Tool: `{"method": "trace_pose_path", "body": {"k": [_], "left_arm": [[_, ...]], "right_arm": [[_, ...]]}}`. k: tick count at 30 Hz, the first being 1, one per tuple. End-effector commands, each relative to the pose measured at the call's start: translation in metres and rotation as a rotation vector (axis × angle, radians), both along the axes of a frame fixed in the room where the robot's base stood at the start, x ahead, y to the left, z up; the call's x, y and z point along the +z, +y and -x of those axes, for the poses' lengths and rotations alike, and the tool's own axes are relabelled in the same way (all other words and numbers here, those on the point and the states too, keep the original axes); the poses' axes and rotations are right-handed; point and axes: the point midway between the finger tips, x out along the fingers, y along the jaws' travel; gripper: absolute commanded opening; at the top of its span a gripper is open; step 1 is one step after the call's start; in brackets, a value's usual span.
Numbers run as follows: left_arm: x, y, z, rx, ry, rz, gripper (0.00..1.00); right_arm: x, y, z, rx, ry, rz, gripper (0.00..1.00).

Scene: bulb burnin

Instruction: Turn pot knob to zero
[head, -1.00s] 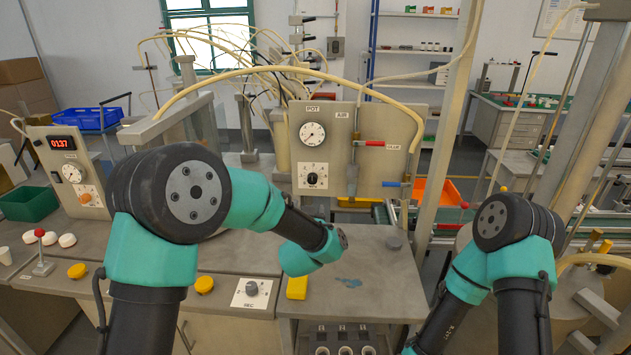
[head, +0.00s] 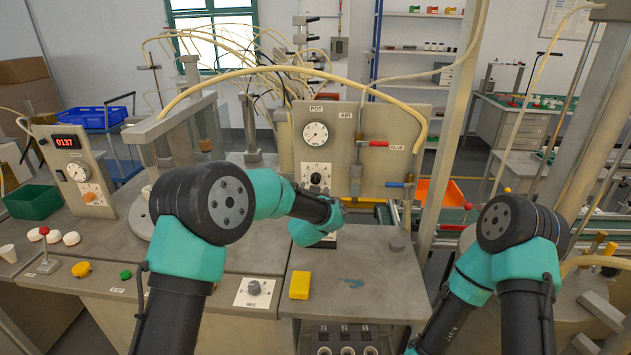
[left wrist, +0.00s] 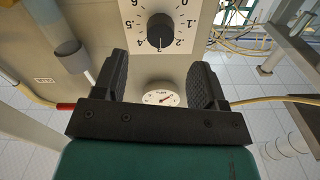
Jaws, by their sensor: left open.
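The pot knob (head: 316,179) is a small black round knob on a white scale plate, on the upright panel marked POT. In the left wrist view the knob (left wrist: 160,32) is large at the top centre, with numbers around it; its white mark appears to face the 3, though this is small. My left gripper (left wrist: 160,62) is open and empty, its two black fingers either side of the view below the knob and apart from it. My right gripper is out of view.
A round gauge (head: 315,134) sits above the knob. To the right are an air tube with a red handle (head: 376,143) and a blue handle (head: 393,184). A yellow block (head: 299,285) lies on the bench below. A red display (head: 65,141) reads 0137.

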Motion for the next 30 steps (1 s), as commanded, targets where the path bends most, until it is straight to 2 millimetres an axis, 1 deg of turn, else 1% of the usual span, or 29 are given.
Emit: {"method": "trace_pose_path", "body": {"k": [3,9,15,21,30], "left_arm": [[0.0,-0.001,-0.017,0.001,-0.001,0.001,0.65],[-0.001,-0.003,-0.043,0.002,0.0,0.001,0.65],[-0.001,-0.005,-0.063,0.001,0.0,0.001,0.65],[0.0,-0.006,-0.072,0.0,0.0,0.001,0.65],[0.0,-0.006,-0.073,0.0,0.0,0.0,0.64]], "right_arm": [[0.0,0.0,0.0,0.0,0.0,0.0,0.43],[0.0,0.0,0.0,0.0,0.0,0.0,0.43],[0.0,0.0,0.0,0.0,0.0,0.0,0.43],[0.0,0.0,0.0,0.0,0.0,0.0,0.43],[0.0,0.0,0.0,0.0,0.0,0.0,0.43]]}}
